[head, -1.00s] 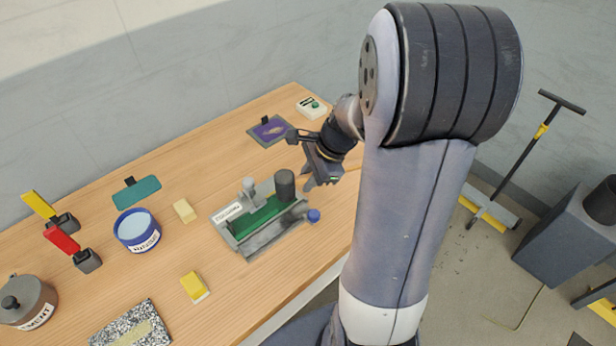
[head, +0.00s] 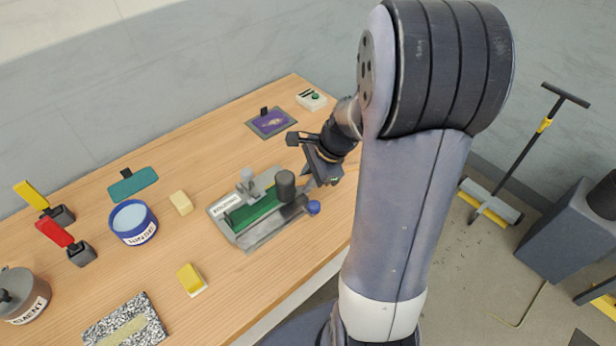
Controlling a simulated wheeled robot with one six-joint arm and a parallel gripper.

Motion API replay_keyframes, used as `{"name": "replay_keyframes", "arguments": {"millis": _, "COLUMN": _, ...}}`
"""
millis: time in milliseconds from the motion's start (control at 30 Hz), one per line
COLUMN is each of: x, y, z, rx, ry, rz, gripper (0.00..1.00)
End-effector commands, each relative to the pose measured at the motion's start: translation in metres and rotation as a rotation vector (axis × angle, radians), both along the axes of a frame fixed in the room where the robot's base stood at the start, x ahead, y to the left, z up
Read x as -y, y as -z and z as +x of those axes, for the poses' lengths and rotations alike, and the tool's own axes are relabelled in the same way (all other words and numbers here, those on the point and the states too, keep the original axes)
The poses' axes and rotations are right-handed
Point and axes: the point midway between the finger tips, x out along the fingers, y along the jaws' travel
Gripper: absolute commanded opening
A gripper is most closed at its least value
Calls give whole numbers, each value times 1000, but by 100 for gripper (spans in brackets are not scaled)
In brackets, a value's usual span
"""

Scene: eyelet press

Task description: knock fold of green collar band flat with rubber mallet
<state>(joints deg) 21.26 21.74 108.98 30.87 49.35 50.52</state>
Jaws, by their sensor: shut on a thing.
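The green collar band (head: 252,212) lies lengthwise in a grey metal fixture (head: 262,236) on the wooden bench. My gripper (head: 322,181) is at the fixture's right end. It appears shut on the mallet's handle, which is mostly hidden by the fingers. The rubber mallet's dark cylindrical head (head: 285,186) stands upright to the left of my gripper, over the right end of the green band. I cannot tell whether the head touches the band. The fold itself is too small to make out.
A blue knob (head: 313,207) sits at the fixture's right end and a grey post (head: 246,181) at its back. A blue pot (head: 133,223), yellow blocks and a purple pad (head: 271,122) lie around. Bare bench separates them from the fixture.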

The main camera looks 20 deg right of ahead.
Motion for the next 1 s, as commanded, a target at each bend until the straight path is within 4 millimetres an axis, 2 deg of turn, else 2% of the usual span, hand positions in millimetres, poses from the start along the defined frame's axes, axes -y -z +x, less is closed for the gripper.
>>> {"name": "replay_keyframes", "arguments": {"millis": 100, "x": 0, "y": -18, "z": 0, "rx": 2, "ry": 0, "rz": 0, "gripper": 0}}
{"name": "replay_keyframes", "arguments": {"millis": 500, "x": 0, "y": -66, "z": 1, "rx": 3, "ry": 0, "rz": -1, "gripper": 0}}
{"name": "replay_keyframes", "arguments": {"millis": 1000, "x": 0, "y": -68, "z": 1, "rx": 2, "ry": 0, "rz": 0, "gripper": 0}}
